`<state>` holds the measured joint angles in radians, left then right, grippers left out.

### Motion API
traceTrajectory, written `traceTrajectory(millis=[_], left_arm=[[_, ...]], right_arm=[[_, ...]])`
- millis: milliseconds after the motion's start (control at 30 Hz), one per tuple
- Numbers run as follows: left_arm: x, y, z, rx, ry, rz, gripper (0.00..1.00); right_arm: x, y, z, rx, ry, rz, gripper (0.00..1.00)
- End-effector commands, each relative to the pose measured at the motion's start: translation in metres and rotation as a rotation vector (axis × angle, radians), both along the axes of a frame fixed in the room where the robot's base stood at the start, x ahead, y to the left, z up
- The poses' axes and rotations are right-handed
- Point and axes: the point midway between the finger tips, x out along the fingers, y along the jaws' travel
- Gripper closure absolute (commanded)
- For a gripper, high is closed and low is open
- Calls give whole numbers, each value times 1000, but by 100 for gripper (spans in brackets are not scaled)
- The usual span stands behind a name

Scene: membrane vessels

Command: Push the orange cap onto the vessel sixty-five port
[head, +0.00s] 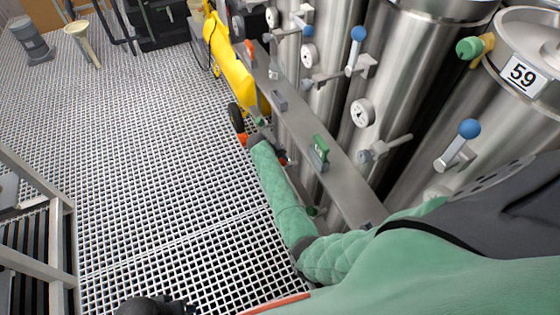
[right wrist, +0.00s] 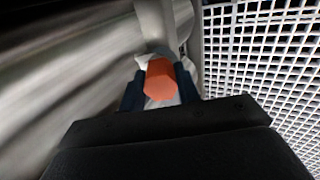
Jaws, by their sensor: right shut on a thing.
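In the right wrist view, the orange cap (right wrist: 159,80) sits between the two dark fingers of my right gripper (right wrist: 160,88), which is shut on it. A pale metal pipe-like part (right wrist: 155,25) lies just beyond the cap. I cannot tell whether the cap touches it. In the head view, my green-sleeved right arm reaches up along the steel rail, and its dark wrist end is small and partly hidden. No number sixty-five is readable, so I cannot tell which port it is. A dark shape at the bottom edge may be my left gripper (head: 155,305); its fingers are unclear.
Blue-knobbed valves and gauges jut out over the grey rail (head: 320,125). A yellow machine (head: 228,65) stands beyond my arm. Grating floor (head: 150,130) at left is open.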

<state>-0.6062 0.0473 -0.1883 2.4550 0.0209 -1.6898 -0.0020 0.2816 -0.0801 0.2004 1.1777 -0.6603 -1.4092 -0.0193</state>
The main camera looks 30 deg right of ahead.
Motion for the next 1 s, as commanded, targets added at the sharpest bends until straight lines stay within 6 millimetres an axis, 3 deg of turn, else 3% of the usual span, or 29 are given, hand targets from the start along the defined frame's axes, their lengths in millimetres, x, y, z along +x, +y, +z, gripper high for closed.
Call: traceTrajectory(millis=[133,167,267,300,667,1000], left_arm=[[0,0,-2,0,0,0,43],[0,0,-1,0,0,0,43],[0,0,-1,0,0,0,43],[0,0,-1,0,1,0,43],[1,-1,-2,-3,-6,-1,43],[3,-8,-10,-18,-21,-9,43]], right_arm=[[0,-2,-3,0,0,0,95],[0,-2,-3,0,0,0,64],[0,-2,-2,0,0,0,44],[0,-2,-2,0,0,0,42],[0,1,1,0,0,-1,42],[1,26,43,2,-1,0,42]])
